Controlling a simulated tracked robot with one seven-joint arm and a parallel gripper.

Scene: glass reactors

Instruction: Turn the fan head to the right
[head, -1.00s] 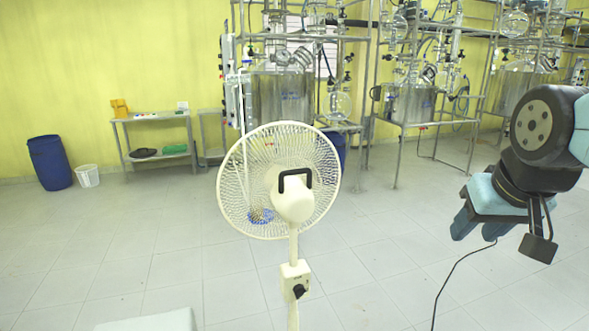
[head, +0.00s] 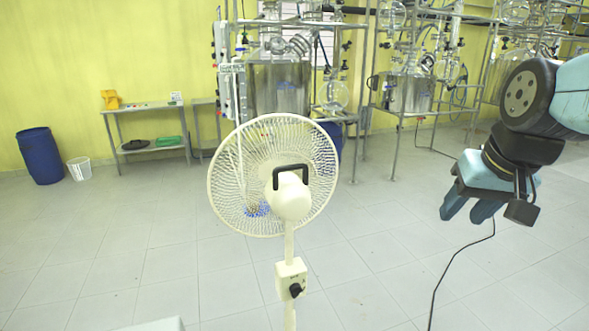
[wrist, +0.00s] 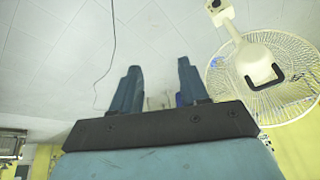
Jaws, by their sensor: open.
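A cream pedestal fan stands in the middle of the head view, its back towards me. Its fan head (head: 290,200) has a round wire cage (head: 232,180) and a black carrying handle (head: 290,170). The control box with a dark knob (head: 291,281) is below on the pole. My gripper (head: 466,212) is to the right of the fan, apart from it, open and empty, fingers pointing down. In the wrist view the gripper fingers (wrist: 157,90) are spread with nothing between them. The fan head (wrist: 256,62) also shows there at the right, upside down.
Steel frames with glass reactors (head: 280,88) stand along the back wall. A small side table (head: 150,108), a blue barrel (head: 41,156) and a white bucket (head: 79,168) are at the left. A black cable (head: 450,265) lies on the floor at the right. The floor around the fan is clear.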

